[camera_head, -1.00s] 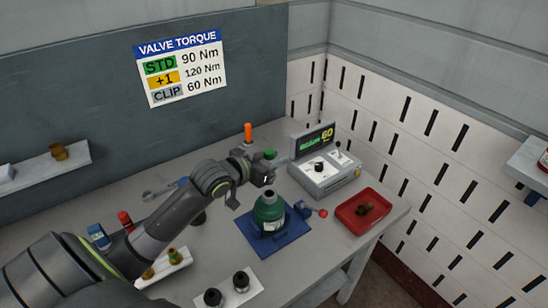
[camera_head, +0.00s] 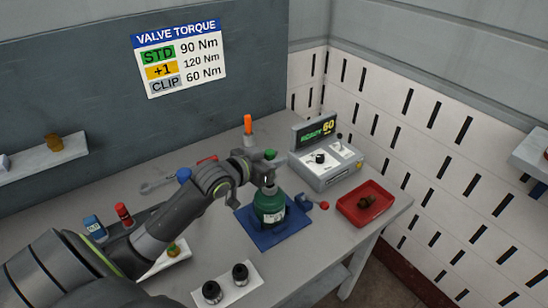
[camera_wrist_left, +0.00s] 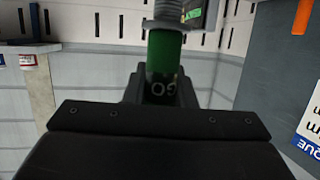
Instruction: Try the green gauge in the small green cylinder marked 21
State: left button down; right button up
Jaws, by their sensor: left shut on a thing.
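The small green cylinder (camera_head: 269,209) stands upright on a blue mat (camera_head: 291,229). It has a pale label; I cannot read its number. My left gripper (camera_head: 268,176) is right above its neck, shut on the green gauge (camera_head: 270,154). The gauge's green top shows above the jaws. In the left wrist view the green gauge (camera_wrist_left: 164,62) has a green grip marked "GO" and a grey threaded end. The gripper hides the cylinder's mouth in the head view, so I cannot tell whether the gauge touches it. My right gripper is out of view.
A grey console (camera_head: 328,166) with a screen reading 60 stands behind right. A red tray (camera_head: 382,215) holds a brownish part. Two black parts stand on a white plate (camera_head: 246,289) in front.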

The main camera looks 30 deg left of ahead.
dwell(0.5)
pick_arm(q)
jog(key=shift+f, duration=0.4)
jog(key=shift+f+b, duration=0.75)
jog(key=shift+f, duration=0.3)
dwell(0.4)
jog(key=shift+r, duration=0.2)
jog(key=shift+s+r+p, duration=0.1)
jog(key=shift+r+p, duration=3.4)
jog(key=shift+p, duration=0.25)
